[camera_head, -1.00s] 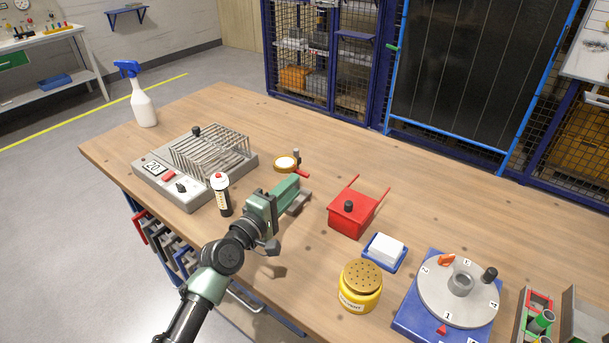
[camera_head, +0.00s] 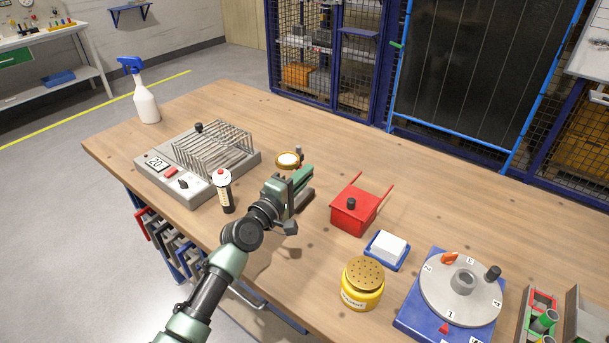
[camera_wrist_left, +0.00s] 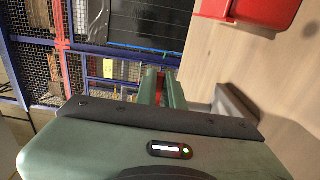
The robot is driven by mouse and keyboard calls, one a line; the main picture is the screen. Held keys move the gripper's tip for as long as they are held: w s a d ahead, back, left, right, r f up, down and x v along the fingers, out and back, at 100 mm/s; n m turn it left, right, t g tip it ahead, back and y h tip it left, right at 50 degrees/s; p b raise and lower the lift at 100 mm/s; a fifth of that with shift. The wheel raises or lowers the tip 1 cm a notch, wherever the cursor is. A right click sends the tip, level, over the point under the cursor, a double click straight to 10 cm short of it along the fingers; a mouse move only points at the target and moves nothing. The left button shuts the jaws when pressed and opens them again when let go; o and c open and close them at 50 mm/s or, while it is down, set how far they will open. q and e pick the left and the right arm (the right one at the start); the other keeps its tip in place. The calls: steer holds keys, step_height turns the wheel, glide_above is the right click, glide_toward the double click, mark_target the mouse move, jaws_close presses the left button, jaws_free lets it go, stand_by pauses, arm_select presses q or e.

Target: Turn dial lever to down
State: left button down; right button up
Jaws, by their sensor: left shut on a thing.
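The round dial (camera_head: 287,160), with a brass rim and a white face, stands on the table just beyond my left gripper (camera_head: 303,178). Its red lever is hidden by the gripper in the head view. In the left wrist view a narrow red piece, which looks like the lever (camera_wrist_left: 149,86), shows between the two green fingers (camera_wrist_left: 161,88). My left gripper is shut on it. The lever's exact angle cannot be told. My right gripper is not in view.
A black-and-white bottle with a red top (camera_head: 223,190) and a grey rack device (camera_head: 190,195) stand to the left. A red box (camera_head: 352,214), a blue tray (camera_head: 374,254), a yellow shaker (camera_head: 362,290) and a blue-based turntable (camera_head: 415,310) stand to the right. The table behind is clear.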

arm_select(q)
steer(key=shift+f, duration=0.1)
steer(key=shift+f+m+b, duration=0.3)
steer(key=shift+m+b, duration=0.4)
steer(key=shift+m, duration=0.15)
steer(key=shift+f+m+b, duration=0.3)
steer(key=shift+m+b, duration=0.35)
steer(key=shift+m, duration=0.2)
steer(key=shift+w+a+f+m+b, duration=0.15)
steer(key=shift+f+m+b, duration=0.15)
steer(key=shift+m+b, duration=0.5)
steer(key=shift+m, duration=0.4)
steer(key=shift+a, duration=0.1)
steer(key=c, duration=1.5)
jaws_free()
steer(key=shift+v, duration=3.9)
